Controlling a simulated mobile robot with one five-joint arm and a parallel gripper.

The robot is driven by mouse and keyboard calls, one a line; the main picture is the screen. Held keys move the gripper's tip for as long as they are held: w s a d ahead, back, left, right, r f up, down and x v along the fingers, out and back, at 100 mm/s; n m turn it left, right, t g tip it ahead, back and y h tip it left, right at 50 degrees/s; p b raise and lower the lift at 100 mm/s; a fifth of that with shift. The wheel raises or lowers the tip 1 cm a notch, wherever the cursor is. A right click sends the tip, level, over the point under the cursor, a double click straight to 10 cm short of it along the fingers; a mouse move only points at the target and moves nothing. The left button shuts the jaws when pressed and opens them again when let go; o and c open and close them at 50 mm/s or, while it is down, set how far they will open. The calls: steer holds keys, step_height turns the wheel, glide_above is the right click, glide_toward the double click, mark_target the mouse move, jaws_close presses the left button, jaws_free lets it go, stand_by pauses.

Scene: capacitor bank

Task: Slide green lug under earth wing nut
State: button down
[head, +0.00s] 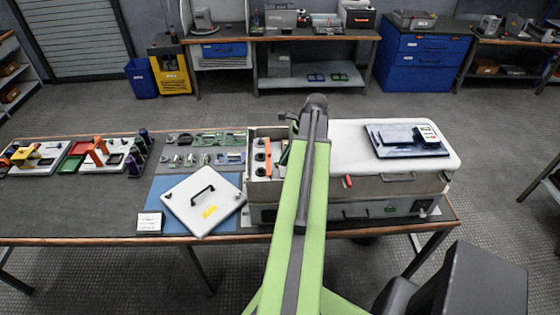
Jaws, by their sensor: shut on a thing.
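The capacitor bank is a long grey and white case (385,190) on the bench, with an open bay (252,150) at its left end. In the bay I see an orange upright strip (267,157) and small dark round parts beside it. My green arm reaches over the case and covers the right part of the bay. I cannot make out the green lug or the earth wing nut.
A white cover with a black handle (190,205) lies on a blue mat (155,190) left of the case. A dark panel (395,148) lies on the case top. Small parts lie on a grey mat (170,168). Coloured fixtures (95,150) stand at far left.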

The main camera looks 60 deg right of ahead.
steer(key=shift+w+f, duration=0.15)
steer(key=shift+f+b, duration=1.3)
steer(key=shift+b, duration=0.1)
steer(key=shift+s+d, duration=0.6)
steer(key=shift+s, duration=0.3)
steer(key=shift+s+d, duration=0.55)
steer(key=shift+s, duration=0.3)
stand_by(0.6)
steer(key=c, duration=1.4)
jaws_free()
steer(key=shift+o, duration=0.2)
